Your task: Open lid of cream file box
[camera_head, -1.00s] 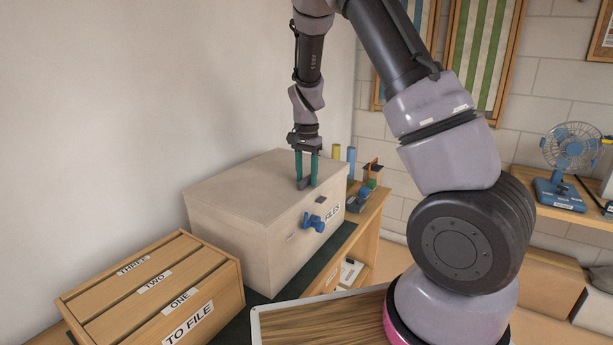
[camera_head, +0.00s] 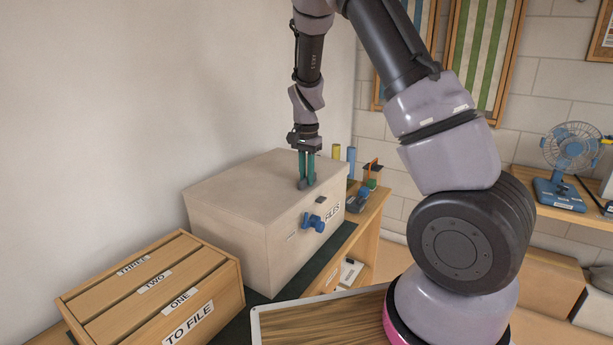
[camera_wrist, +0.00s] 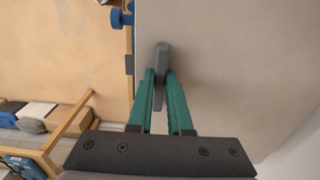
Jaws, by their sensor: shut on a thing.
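The cream file box (camera_head: 231,215) stands on a dark mat on the bench, with its lid (camera_head: 250,180) down. A blue latch or knob (camera_head: 314,222) and a "FILES" label are on its front. A small grey handle (camera_wrist: 162,60) stands up from the lid near the front edge. My gripper (camera_head: 306,184) points down over the lid, its green fingers closed on the handle. In the wrist view my gripper (camera_wrist: 161,88) has the handle between its fingertips. The blue latch (camera_wrist: 121,19) shows past the lid's edge there.
A wooden box (camera_head: 150,285) labelled "TO FILE" stands left of the file box. Yellow and blue cylinders and small items stand behind it to the right. A blue fan (camera_head: 568,165) is on a far-right shelf. The wall is close behind the box.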

